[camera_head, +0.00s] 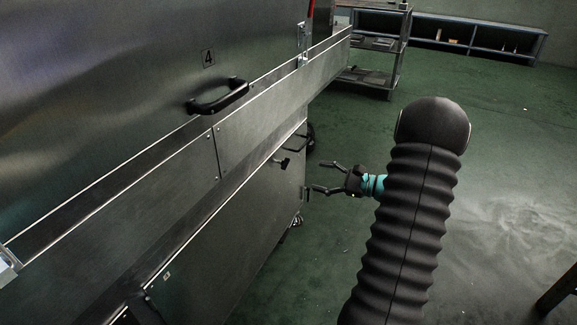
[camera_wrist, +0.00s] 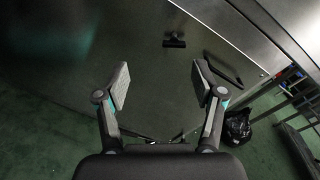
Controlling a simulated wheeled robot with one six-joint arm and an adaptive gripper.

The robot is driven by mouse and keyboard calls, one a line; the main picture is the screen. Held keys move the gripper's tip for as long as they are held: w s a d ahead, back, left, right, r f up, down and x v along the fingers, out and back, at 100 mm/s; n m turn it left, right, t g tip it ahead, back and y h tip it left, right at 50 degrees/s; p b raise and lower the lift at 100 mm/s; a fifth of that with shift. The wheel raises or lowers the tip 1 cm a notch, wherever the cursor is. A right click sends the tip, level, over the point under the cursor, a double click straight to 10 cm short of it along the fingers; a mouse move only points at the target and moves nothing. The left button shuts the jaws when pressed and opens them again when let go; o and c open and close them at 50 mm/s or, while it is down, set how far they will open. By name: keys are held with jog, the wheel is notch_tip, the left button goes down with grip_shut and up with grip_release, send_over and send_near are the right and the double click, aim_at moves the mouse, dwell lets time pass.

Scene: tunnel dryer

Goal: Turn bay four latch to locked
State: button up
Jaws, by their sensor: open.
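A small black T-shaped latch (camera_head: 283,162) sits on the metal lower door below the panel marked 4 (camera_head: 208,58). In the wrist view the latch (camera_wrist: 174,42) shows beyond the fingertips, near the top middle, with its crossbar about level in the picture. I see no locked or unlocked mark beside it. My gripper (camera_head: 318,177) is open and empty, to the right of the latch and apart from it. In the wrist view its two fingers (camera_wrist: 160,80) are spread wide, with nothing between them.
A black bar handle (camera_head: 295,143) is close beside the latch, also on the lower door (camera_wrist: 145,90). A larger black handle (camera_head: 218,97) is on the upper panel. A black bag (camera_wrist: 238,125) and a shelf rack (camera_head: 380,50) stand beyond. Green floor (camera_head: 300,270) is open around my arm.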

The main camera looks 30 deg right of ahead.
jog(key=w+a+f+m+t, duration=0.1)
jog(key=w+a, duration=0.4)
jog(key=w, duration=0.6)
jog(key=shift+a+f+h, duration=0.15)
jog(key=shift+a+h, duration=0.15)
jog(key=shift+a, duration=0.1)
jog(key=shift+c, duration=0.3)
jog(key=c, duration=1.1)
